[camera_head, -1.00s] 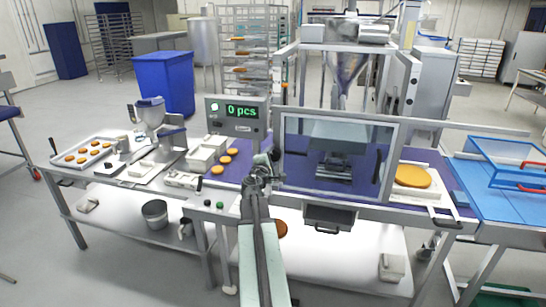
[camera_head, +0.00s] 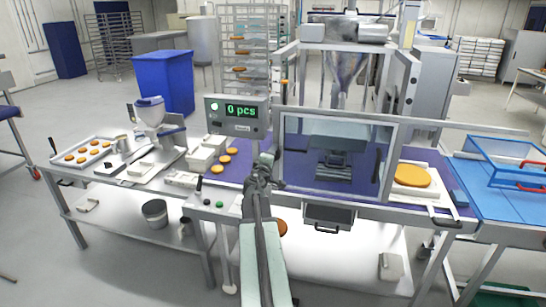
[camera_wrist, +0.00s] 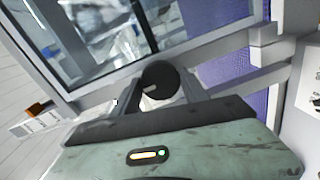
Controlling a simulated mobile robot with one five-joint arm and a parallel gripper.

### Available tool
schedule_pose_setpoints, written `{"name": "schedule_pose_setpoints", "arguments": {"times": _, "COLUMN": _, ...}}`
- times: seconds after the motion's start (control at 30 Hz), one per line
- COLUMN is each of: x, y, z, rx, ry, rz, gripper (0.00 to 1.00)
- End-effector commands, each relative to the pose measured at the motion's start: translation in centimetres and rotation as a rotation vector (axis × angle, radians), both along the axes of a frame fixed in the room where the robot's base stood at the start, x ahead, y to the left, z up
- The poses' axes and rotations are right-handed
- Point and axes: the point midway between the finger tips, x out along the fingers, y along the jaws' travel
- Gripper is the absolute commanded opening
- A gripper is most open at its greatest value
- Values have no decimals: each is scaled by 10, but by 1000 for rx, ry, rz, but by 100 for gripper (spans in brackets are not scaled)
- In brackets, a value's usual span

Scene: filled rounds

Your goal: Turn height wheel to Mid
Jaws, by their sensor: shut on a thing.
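The height wheel, a dark round knob (camera_wrist: 160,76) with a pale mark low on its left side, sits between the two fingers of my gripper (camera_wrist: 162,82) in the wrist view. The fingers are shut on it. In the head view my gripper (camera_head: 262,168) is at the left post of the clear-windowed machine (camera_head: 332,204), and it hides the wheel there. I cannot read any setting labels, the Mid mark included.
A display reading "0 pcs" (camera_head: 238,117) stands left of my gripper. Small buttons (camera_head: 220,204) are on the front panel below. A board with a large orange round (camera_head: 412,175) is at the right. Several small rounds (camera_head: 225,160) lie on the left belt.

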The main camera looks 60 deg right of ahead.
Motion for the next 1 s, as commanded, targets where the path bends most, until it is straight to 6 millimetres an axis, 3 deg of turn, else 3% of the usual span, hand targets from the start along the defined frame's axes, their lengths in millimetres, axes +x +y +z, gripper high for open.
{"name": "schedule_pose_setpoints", "arguments": {"times": 0.23, "x": -1, "y": 1, "z": -1, "rx": 2, "ry": -2, "rz": -4, "gripper": 11}}
{"name": "schedule_pose_setpoints", "arguments": {"times": 0.27, "x": -1, "y": 1, "z": -1, "rx": 2, "ry": -2, "rz": -4, "gripper": 55}}
{"name": "schedule_pose_setpoints", "arguments": {"times": 0.33, "x": -1, "y": 1, "z": -1, "rx": 2, "ry": -1, "rz": -4, "gripper": 74}}
{"name": "schedule_pose_setpoints", "arguments": {"times": 0.73, "x": -3, "y": 5, "z": 0, "rx": 0, "ry": 0, "rz": -1, "gripper": 74}}
{"name": "schedule_pose_setpoints", "arguments": {"times": 1.0, "x": -17, "y": 50, "z": 3, "rx": 1, "ry": -1, "rz": 0, "gripper": 74}}
